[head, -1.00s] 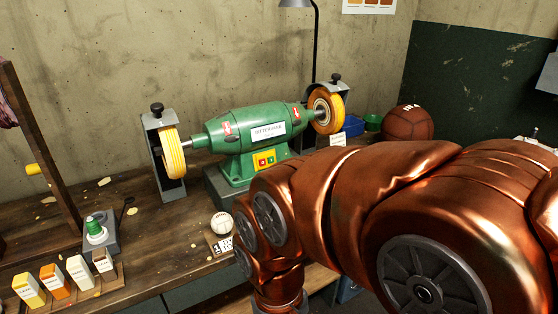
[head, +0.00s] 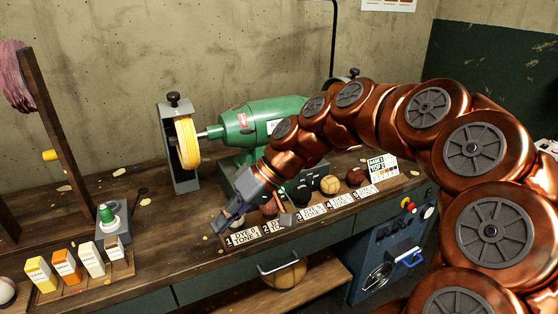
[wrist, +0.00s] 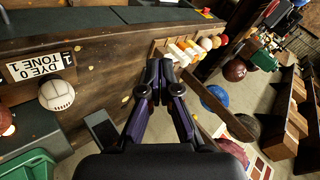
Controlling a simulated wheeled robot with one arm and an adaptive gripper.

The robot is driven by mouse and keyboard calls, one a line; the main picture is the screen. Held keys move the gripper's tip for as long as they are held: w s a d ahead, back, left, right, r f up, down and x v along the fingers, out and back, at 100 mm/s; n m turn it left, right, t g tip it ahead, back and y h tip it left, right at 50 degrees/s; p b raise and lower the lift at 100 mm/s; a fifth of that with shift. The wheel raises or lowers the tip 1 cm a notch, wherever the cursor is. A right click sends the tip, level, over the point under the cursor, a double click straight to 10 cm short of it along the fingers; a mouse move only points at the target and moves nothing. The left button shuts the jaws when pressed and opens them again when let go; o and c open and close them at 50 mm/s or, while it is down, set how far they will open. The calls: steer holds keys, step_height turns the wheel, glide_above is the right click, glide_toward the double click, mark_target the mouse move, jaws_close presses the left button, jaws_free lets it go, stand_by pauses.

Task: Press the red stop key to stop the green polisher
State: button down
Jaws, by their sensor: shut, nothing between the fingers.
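The green polisher (head: 255,115) stands on the bench with its yellow buffing wheel (head: 187,143) at the left. My gripper (head: 225,221) is shut and empty, pointing down and left, in front of the polisher near the bench's front edge. In the wrist view, my gripper (wrist: 159,72) shows its fingertips together. A green body (wrist: 28,168) at the lower left there is probably part of the polisher; no key shows on it.
A white ball (wrist: 57,93) lies beside a numbered card (wrist: 40,65). More cards (head: 312,212) and balls (head: 329,184) line the bench front to the right.

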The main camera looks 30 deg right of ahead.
steer(key=w+d+m+t, duration=0.1)
steer(key=w+d+t, duration=0.3)
steer(key=d, duration=0.8)
steer(key=w+d+f+m+t+y+b, duration=0.1)
steer(key=w+d+t, duration=0.3)
steer(key=d, duration=0.9)
steer(key=shift+w+d+m, duration=0.25)
steer(key=shift+w+m, duration=0.3)
steer(key=shift+m, duration=0.25)
steer(key=shift+f, duration=0.1)
steer(key=w+f+p, duration=0.1)
steer(key=w+f, duration=0.1)
steer(key=w, duration=0.6)
steer(key=shift+w+d+p, duration=0.3)
steer(key=shift+d+p, duration=0.05)
steer(key=shift+w+f, duration=0.1)
steer(key=shift+w, duration=0.05)
